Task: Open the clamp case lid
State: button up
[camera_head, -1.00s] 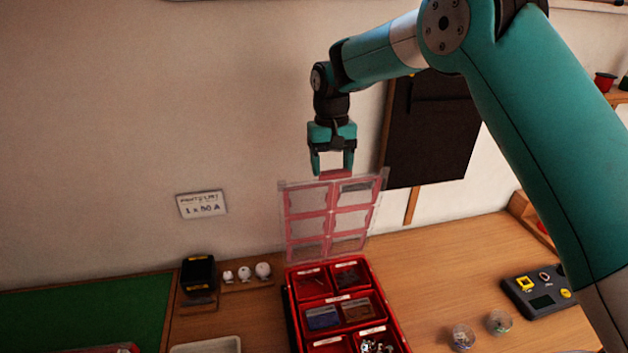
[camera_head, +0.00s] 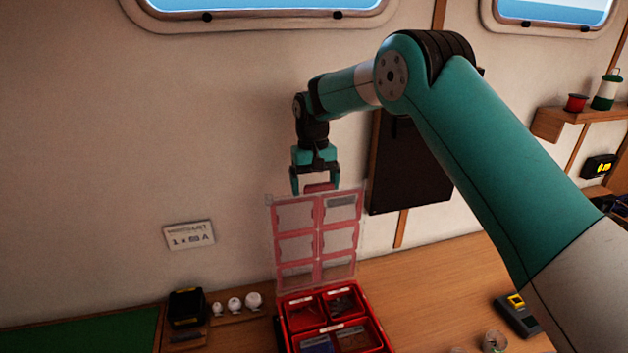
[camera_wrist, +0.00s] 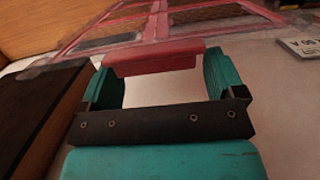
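The clamp case (camera_head: 285,335) is a red box with labelled compartments on the bench, its lower part cut off by the frame edge. Its clear, red-framed lid (camera_head: 318,228) stands raised, roughly upright, at the back of the case. My gripper (camera_head: 316,189) is at the lid's top edge, pointing down, fingers apart. The red lid tab (camera_head: 319,187) lies at the fingertips. In the wrist view the tab (camera_wrist: 155,60) spans most of the gap between the teal fingers (camera_wrist: 163,72); firm contact cannot be made out. The lid (camera_wrist: 170,22) stretches beyond it.
A dark wall panel (camera_head: 412,165) hangs just right of the lid. A labelled card (camera_head: 189,235) is on the wall at left. A black box (camera_head: 187,306) and white round pieces (camera_head: 235,305) stand left of the case. Bare bench (camera_head: 430,285) lies right.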

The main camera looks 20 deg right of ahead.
notch_tip(320, 180, up, 12)
jog(key=w+b, duration=0.1)
jog(key=b, duration=0.2)
jog(key=shift+w+r, duration=0.25)
dwell(0.3)
jog(key=shift+d, duration=0.1)
dwell(0.4)
